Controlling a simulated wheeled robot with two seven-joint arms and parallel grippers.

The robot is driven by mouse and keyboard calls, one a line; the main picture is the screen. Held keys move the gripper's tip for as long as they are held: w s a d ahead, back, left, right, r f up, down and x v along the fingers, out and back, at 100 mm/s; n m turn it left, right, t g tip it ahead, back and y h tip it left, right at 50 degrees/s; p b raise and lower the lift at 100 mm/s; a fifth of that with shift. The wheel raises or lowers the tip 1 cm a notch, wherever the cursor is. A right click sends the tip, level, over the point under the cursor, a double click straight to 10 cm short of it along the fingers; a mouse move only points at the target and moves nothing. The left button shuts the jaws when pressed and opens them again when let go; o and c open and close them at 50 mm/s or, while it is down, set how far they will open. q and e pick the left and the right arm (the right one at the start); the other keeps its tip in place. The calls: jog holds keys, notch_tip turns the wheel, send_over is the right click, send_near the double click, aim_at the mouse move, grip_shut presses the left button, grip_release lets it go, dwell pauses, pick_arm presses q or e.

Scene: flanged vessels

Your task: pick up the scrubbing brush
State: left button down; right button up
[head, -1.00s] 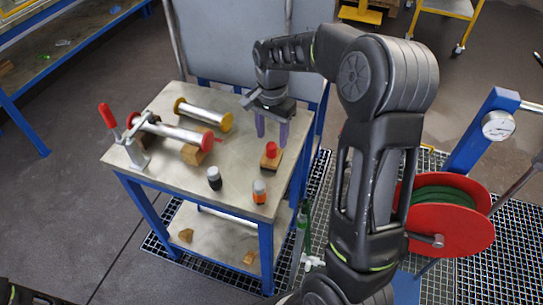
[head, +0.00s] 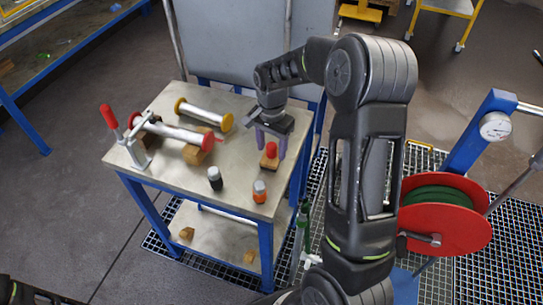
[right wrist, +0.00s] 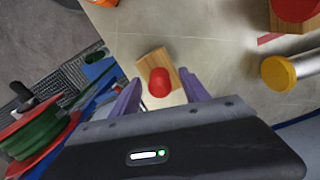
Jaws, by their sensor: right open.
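The scrubbing brush, a wooden block with a red knob (head: 270,150), sits on the metal-topped table (head: 165,100), near its right edge. In the right wrist view the brush (right wrist: 159,82) lies just beyond the fingertips, between their lines. My right gripper (head: 271,147) is open, with its purple fingers one to each side of the knob in the head view. The wrist view shows both fingers (right wrist: 160,92) apart, with nothing held. I cannot tell whether a finger touches the block. My left gripper is not in view.
Two flanged vessels, one with yellow ends (head: 203,114) and one with red ends (head: 172,132), lie left of the brush. A toggle clamp (head: 133,147), a dark bottle (head: 215,178) and an orange bottle (head: 259,191) stand near the front. A red hose reel (head: 465,213) stands right.

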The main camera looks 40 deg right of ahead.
jog(key=shift+c, duration=0.3)
grip_shut()
dwell(0.4)
